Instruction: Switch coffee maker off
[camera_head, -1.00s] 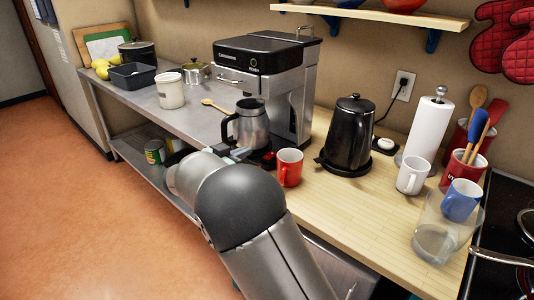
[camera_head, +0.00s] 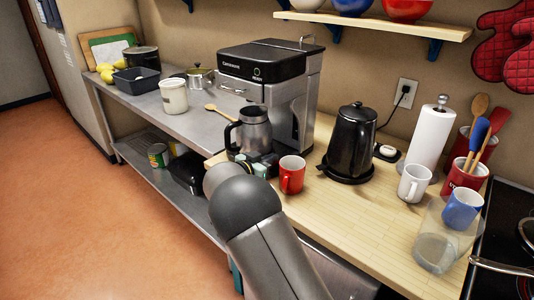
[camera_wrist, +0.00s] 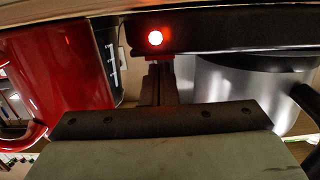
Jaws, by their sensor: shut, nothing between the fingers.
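The coffee maker (camera_head: 265,62) stands on the counter against the wall, silver with a black top. Its steel carafe (camera_head: 254,133) with a black handle sits at its front; the carafe body also shows in the wrist view (camera_wrist: 235,100). In the wrist view a round red light (camera_wrist: 155,38) glows on the machine's dark base (camera_wrist: 230,36). My gripper (camera_wrist: 158,72) is shut and empty, its fingertips just below the red light; contact cannot be told. In the head view my gripper (camera_head: 258,163) is low beside the carafe, partly hidden by my arm.
A red mug (camera_head: 292,174) stands close to the right of my gripper; it looms at left in the wrist view (camera_wrist: 60,75). A black kettle (camera_head: 351,142) is farther right. A wooden spoon (camera_head: 222,112) lies left of the machine.

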